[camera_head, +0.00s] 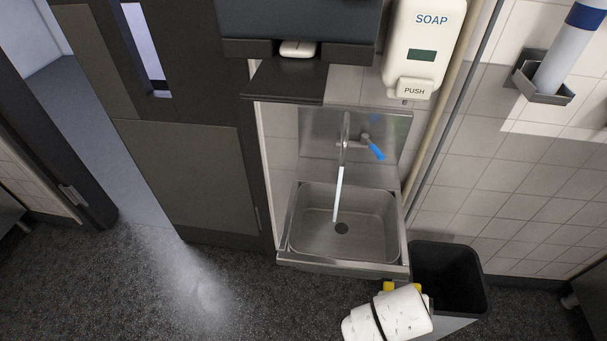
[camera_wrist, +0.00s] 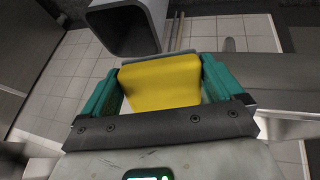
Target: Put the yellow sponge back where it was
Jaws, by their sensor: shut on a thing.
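The yellow sponge (camera_wrist: 160,82) is a block held between the two green fingers of my gripper (camera_wrist: 162,85) in the wrist view. My gripper is shut on it. In the head view, only small bits of the sponge (camera_head: 388,286) show past my white wrist, at the front right corner of the sink (camera_head: 290,258). The fingers themselves are mostly hidden there. The steel wall sink has a tap (camera_head: 346,135) with a blue lever, and a stream of water falls into its basin.
A black open bin (camera_head: 455,262) stands right of the sink, close to my gripper; it also shows in the wrist view (camera_wrist: 125,30). A soap dispenser (camera_head: 422,45) and a dark dispenser with a ledge (camera_head: 285,85) hang above. A door (camera_head: 190,170) is at the left. Open floor lies front left.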

